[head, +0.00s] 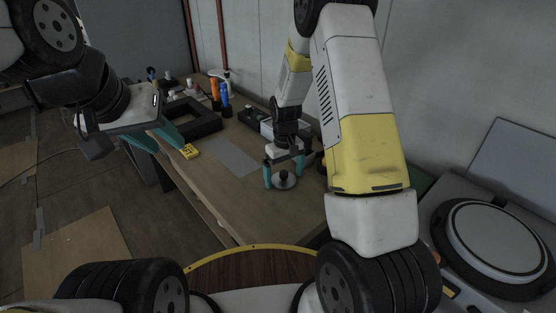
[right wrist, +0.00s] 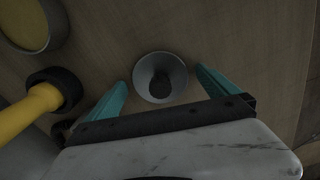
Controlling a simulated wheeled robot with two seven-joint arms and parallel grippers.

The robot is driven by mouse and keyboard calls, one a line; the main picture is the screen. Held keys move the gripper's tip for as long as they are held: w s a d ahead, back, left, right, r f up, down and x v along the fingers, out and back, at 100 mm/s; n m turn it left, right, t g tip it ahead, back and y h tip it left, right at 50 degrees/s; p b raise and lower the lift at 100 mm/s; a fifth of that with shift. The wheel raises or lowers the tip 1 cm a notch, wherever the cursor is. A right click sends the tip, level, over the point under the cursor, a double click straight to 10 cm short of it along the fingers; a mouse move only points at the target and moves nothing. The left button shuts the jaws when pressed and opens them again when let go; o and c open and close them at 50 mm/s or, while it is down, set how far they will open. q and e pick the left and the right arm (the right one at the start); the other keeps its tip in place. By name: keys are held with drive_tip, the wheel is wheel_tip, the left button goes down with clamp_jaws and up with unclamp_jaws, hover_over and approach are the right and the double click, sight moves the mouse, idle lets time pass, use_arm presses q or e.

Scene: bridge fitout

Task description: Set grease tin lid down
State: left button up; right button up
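The grease tin lid (head: 284,181), a grey disc with a dark knob, lies on the wooden table. In the right wrist view the lid (right wrist: 143,83) shows between and just beyond my fingertips, with small gaps on both sides. My right gripper (head: 284,174) is open above it, its teal fingers spread wide. The right gripper (right wrist: 161,78) also shows in its wrist view. A round open tin with a yellowish inside (right wrist: 28,30) stands at upper left there. My left gripper (head: 171,152) is open with nothing between its fingers, at the table's left edge.
A yellow block (head: 190,151) lies by my left fingertips. A black frame-like tray (head: 206,124), orange and blue bottles (head: 225,101) and a grey mat (head: 231,157) are on the table. A yellow-handled tool (right wrist: 36,102) is beside my right gripper. Bare tabletop lies left of the lid.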

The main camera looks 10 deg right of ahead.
wheel_tip(320, 180, up, 12)
wheel_tip(320, 180, up, 8)
drive_tip(key=t, duration=0.1)
hover_over(284, 172)
drive_tip(key=s+d, duration=0.1)
drive_tip(key=s, duration=0.3)
drive_tip(key=s+r+m+t+y, duration=0.1)
drive_tip(key=s+r+m+t, duration=0.1)
drive_tip(key=s+r, duration=0.4)
drive_tip(key=s+d+r+m+t+y, duration=0.1)
drive_tip(key=s+r+t, duration=0.2)
drive_tip(key=s, duration=1.1)
wheel_tip(284, 172, up, 3)
drive_tip(key=shift+d+m, duration=0.3)
drive_tip(key=shift+m, duration=0.1)
